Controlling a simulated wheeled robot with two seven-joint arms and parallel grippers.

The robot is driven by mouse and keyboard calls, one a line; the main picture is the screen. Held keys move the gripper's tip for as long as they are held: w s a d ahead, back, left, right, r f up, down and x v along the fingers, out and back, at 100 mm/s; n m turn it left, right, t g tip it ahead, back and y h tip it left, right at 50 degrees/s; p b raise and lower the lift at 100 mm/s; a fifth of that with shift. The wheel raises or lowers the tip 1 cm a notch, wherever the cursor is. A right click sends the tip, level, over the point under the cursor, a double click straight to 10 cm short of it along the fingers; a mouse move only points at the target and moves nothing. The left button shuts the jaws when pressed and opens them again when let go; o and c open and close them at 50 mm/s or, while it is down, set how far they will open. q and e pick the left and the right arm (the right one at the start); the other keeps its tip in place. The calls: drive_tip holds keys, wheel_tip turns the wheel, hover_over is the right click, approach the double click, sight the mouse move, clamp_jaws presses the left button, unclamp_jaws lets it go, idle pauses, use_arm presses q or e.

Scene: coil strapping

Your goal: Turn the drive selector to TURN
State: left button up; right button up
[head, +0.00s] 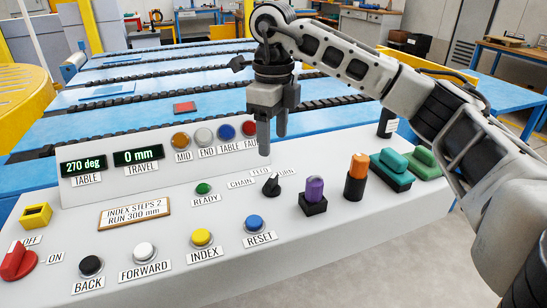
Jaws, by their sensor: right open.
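The drive selector (271,185) is a small black knob on the sloped grey control panel (330,235). The labels CHAIN, FEED and TURN are spread around its upper side. The knob is small, and I cannot tell for certain which label it points to. My right gripper (272,142) hangs above and behind the selector, fingers pointing down, open and empty. It appears apart from the knob. My left gripper is out of view.
A purple-topped control (315,190), an orange-topped one (357,175) and green handles (392,168) stand right of the selector. The RESET (254,223) and INDEX (201,237) buttons sit in front. A red switch (17,261) is far left. Displays read 270 deg and 0 mm.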

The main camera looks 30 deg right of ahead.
wheel_tip(320, 180, up, 6)
drive_tip(key=p, duration=0.1)
idle(0.5)
